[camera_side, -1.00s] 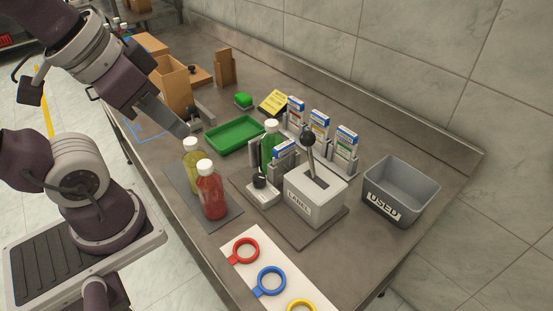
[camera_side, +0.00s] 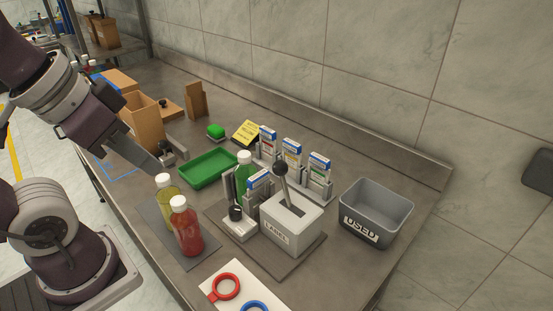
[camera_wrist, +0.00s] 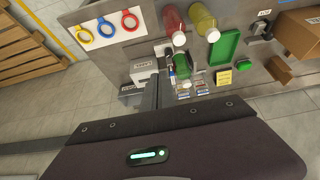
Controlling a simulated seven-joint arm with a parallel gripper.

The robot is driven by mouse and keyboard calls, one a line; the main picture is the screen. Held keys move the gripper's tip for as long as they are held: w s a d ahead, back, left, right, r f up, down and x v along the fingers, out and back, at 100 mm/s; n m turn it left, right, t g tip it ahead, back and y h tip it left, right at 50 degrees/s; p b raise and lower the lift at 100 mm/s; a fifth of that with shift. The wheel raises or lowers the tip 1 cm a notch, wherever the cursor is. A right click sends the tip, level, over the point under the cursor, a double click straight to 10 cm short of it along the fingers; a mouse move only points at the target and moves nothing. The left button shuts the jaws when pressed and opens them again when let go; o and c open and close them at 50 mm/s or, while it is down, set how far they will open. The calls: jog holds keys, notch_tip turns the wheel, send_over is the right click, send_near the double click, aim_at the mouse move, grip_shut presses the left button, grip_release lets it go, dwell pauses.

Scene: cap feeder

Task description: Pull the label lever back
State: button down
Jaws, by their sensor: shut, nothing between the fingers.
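The grey label press (camera_side: 290,230), marked LABEL, stands on a dark plate. Its lever (camera_side: 282,172) has a dark round knob and rises from a slot in the top, tilted toward the upper left. A green bottle (camera_side: 243,168) stands in the holder beside the press, partly hidden. My gripper (camera_side: 162,170) is shut and empty, in the air by the yellow bottle's cap in the side view, well left of the lever. In the wrist view the press (camera_wrist: 143,66) lies just beyond my grey gripper (camera_wrist: 149,92); the lever cannot be made out there.
A yellow bottle (camera_side: 167,196) and a red bottle (camera_side: 187,230) stand left of the press. A green tray (camera_side: 207,182) and several label boxes (camera_side: 291,153) are behind. The grey USED bin (camera_side: 400,206) is at right. Coloured rings (camera_side: 226,287) lie in front.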

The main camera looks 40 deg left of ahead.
jog(key=w+a+n+g+h, duration=0.1)
jog(key=w+a+g+h, duration=0.1)
jog(key=w, duration=0.9)
jog(key=w+a+f+n+g+h, duration=0.1)
jog(key=w+a, duration=0.4)
jog(key=w, duration=0.5)
jog(key=shift+w+f+g+h, duration=0.2)
jog(key=shift+w+g+h, duration=0.15)
jog(key=shift+g+h, duration=0.45)
jog(key=shift+a, duration=0.1)
jog(key=w+d+f, duration=0.1)
jog(key=d+f, duration=0.6)
jog(key=f, duration=0.2)
jog(key=shift+d, duration=0.4)
jog(key=shift+w, duration=0.1)
